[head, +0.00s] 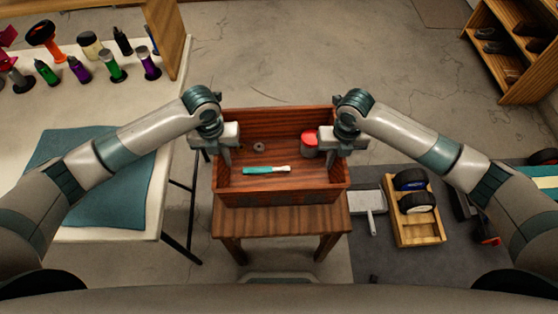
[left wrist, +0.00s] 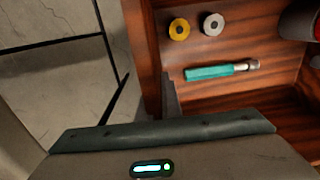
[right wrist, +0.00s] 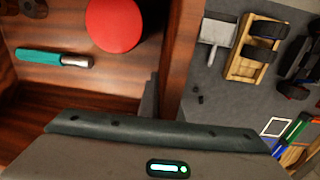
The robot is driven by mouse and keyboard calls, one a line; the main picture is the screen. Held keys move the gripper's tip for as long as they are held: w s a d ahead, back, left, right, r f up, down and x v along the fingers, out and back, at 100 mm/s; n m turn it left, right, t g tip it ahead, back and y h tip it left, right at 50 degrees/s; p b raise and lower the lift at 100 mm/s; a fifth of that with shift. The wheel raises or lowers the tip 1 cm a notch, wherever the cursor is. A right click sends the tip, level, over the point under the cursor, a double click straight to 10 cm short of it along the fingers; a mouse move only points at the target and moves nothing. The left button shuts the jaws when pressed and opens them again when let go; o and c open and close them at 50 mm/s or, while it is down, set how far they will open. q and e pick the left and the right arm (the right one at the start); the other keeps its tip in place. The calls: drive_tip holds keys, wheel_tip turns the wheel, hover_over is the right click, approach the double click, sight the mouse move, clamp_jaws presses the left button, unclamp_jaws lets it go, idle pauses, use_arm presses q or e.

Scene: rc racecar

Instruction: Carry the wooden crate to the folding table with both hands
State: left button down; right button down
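The wooden crate (head: 284,196) is reddish brown and open-topped. It appears level on or just over a small wooden stool (head: 284,219); I cannot tell a small gap. Inside are a teal-handled tool (head: 262,170), a red-topped can (head: 309,141) and small rings (left wrist: 179,28). My left gripper (head: 222,152) is at the crate's left wall and my right gripper (head: 337,150) at its right wall. In each wrist view one finger lies close against the wall's inside; the outer finger is hidden. Both look closed on the walls. The white folding table (head: 139,221) stands at left.
A blue mat (head: 110,200) covers the folding table's near part; several bottles and tools stand at its far end. A dark mat with a wooden tray of wheels (head: 418,230) lies at right. Wooden shelves (head: 500,65) stand far right. Floor beyond the crate is clear.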

use_arm(q)
drive_tip(key=shift+w+r, duration=0.1)
drive_tip(key=shift+r, duration=0.05)
use_arm(e)
drive_tip(key=shift+w+r, duration=0.1)
drive_tip(key=shift+r, duration=0.05)
idle(0.4)
